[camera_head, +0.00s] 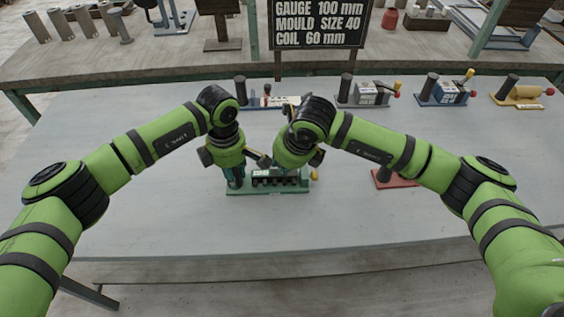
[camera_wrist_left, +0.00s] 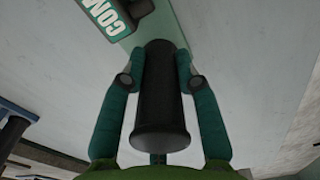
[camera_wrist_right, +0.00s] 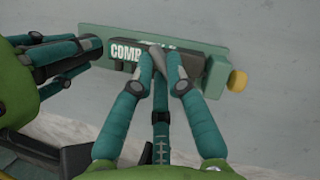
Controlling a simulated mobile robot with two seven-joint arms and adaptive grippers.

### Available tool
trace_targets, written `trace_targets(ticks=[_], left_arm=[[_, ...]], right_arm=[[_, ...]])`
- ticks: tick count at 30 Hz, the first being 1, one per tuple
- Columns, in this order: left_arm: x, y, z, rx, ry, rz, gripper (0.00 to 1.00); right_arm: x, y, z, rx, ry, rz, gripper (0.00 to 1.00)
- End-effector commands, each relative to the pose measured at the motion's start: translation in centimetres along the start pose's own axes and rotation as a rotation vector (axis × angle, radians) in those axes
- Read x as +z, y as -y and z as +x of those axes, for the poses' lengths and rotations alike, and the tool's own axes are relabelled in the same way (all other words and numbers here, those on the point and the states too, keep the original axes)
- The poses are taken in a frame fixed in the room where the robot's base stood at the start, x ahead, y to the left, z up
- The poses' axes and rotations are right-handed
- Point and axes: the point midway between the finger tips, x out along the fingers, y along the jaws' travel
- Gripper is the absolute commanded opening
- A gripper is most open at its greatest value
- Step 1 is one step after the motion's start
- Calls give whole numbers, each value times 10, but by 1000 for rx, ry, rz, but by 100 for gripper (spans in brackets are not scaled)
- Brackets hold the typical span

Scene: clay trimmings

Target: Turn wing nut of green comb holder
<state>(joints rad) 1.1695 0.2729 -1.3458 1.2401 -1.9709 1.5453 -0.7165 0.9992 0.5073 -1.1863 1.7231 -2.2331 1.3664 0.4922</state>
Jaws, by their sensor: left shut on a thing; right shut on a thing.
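The green comb holder (camera_head: 240,191) lies on the grey table in front of me, its base running left to right. Its label shows in the right wrist view, and a yellow knob (camera_wrist_right: 237,80) sits at its right end. My left gripper (camera_head: 235,183) is shut around the holder's upright black handle (camera_wrist_left: 160,100), one finger on each side. My right gripper (camera_wrist_right: 164,62) is shut at the top of the dark comb block (camera_wrist_right: 207,71).
A red base (camera_head: 390,180) is partly behind my right arm. A black sign (camera_head: 318,25) stands behind. The table's front is clear.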

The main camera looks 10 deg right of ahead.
Motion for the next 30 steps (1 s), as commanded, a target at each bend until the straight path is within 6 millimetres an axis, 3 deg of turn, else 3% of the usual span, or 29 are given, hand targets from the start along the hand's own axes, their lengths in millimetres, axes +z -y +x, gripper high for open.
trace_targets(ticks=[13, 14, 15, 26, 30], left_arm=[[0, 2, 1, -7, -3, 3, 0], [0, 2, 1, -7, -3, 3, 0], [0, 2, 1, -7, -3, 3, 0], [-1, 1, 1, -5, -3, 1, 0], [-1, 1, 1, -4, -3, 0, 0]], right_arm=[[1, 4, 0, -11, 3, 13, 0], [1, 4, 0, -11, 3, 13, 23], [1, 4, 0, -11, 2, 13, 39], [0, 1, -1, -6, 1, 10, 40], [1, 2, -15, -7, 4, 9, 40]])
